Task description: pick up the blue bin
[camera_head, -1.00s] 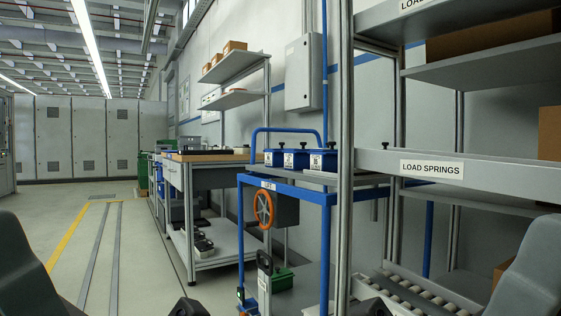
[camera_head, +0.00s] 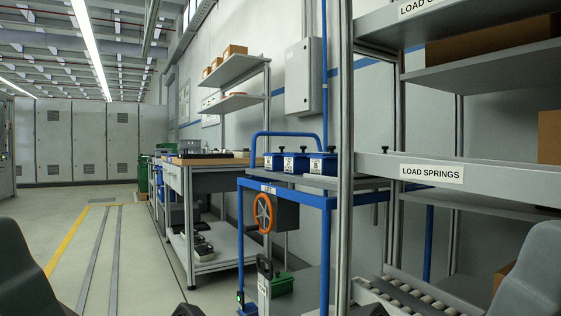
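Several small blue bins with black knobs stand in a row on the blue-framed cart, in the middle of the head view. I cannot tell which one is the task's blue bin. Dark tips at the bottom edge may be parts of my arms. Neither gripper can be made out in the view.
A grey rack labelled "LOAD SPRINGS" (camera_head: 432,173) fills the right side, with rollers (camera_head: 405,297) low down. The blue cart frame (camera_head: 283,187) carries an orange handwheel (camera_head: 264,212). A workbench (camera_head: 205,160) stands behind. The floor (camera_head: 140,270) at left is clear.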

